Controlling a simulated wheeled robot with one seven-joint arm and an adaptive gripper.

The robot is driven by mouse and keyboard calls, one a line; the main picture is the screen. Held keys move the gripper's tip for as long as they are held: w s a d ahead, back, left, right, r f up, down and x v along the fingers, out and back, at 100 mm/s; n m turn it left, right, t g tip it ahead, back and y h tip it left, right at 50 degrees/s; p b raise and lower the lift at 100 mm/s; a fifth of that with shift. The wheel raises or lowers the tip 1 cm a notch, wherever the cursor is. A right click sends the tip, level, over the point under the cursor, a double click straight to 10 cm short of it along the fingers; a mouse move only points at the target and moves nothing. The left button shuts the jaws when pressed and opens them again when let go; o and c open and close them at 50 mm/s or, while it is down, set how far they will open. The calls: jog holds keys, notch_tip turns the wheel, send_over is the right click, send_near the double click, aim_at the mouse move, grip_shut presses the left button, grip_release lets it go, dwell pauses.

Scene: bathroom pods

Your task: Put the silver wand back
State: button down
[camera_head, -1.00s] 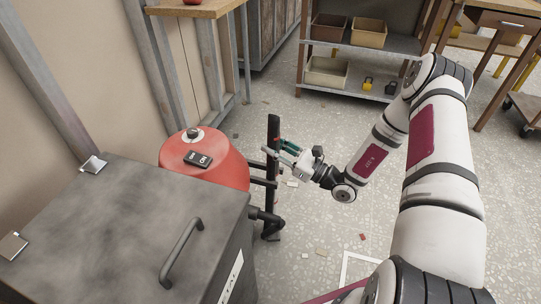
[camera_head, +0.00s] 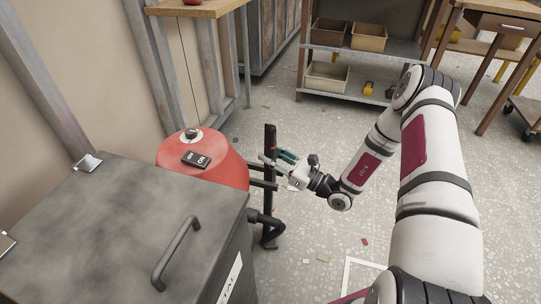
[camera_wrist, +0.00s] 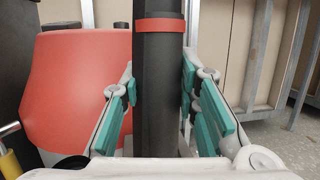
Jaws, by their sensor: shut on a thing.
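The wand (camera_head: 269,185) is an upright dark tube, looking black rather than silver, just right of the red vacuum-like canister (camera_head: 212,168). In the wrist view the wand (camera_wrist: 160,90) fills the middle, with a red band near the top. My gripper (camera_head: 275,159) holds the wand in its upper part, coming from the right. In the wrist view its teal finger pads (camera_wrist: 160,105) stand on both sides of the tube. The wand's lower end is close to a dark pipe fitting beside the canister; I cannot tell if they touch.
A grey metal bin (camera_head: 120,235) with a handle stands at the front left. A shelf (camera_head: 365,45) with several boxes stands at the back, and a wooden workbench (camera_head: 195,8) at the upper left. The speckled floor (camera_head: 320,225) right of the wand is mostly clear.

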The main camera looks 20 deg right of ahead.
jog(key=c, duration=1.2)
grip_release()
